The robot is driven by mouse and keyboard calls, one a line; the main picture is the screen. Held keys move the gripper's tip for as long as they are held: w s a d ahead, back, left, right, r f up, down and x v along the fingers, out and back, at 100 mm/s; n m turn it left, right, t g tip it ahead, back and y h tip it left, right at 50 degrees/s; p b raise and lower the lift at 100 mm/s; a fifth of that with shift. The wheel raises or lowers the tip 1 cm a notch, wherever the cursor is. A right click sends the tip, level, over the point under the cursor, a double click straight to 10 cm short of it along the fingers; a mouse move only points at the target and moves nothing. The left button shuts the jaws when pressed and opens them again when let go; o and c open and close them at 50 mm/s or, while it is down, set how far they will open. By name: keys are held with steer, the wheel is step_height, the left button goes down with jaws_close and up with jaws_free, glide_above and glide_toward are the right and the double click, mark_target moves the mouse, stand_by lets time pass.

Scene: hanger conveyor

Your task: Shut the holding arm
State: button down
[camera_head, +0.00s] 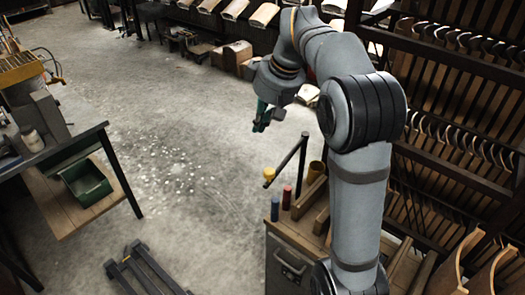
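A thin black bar (285,164) with a yellow ball knob (269,173) at its end sticks out from a dark upright post (301,165) on the cabinet. It looks like the holding arm, though I cannot be sure. It points to the left and towards the viewer, over the floor beside the cabinet. My gripper (262,127) hangs above and beyond the knob, apart from it, with teal and dark parts showing. It is small and seen from above, so its finger opening cannot be made out.
Racks of wooden hangers (450,130) stand at right. A workbench with a green bin (86,183) is at left. The concrete floor (180,130) between is open.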

steer(key=s+a+n+g, duration=0.1)
steer(key=s+n, duration=0.3)
steer(key=s, duration=0.1)
step_height(320, 180, down, 10)
steer(key=p, duration=0.1)
steer(key=shift+w+d+r+n+y, duration=0.2)
steer(key=shift+w+r+n+y, duration=0.05)
steer(key=shift+n+y, duration=0.05)
steer(key=shift+s+d+g, duration=0.1)
steer(key=shift+s+g, duration=0.05)
steer(key=shift+g, duration=0.15)
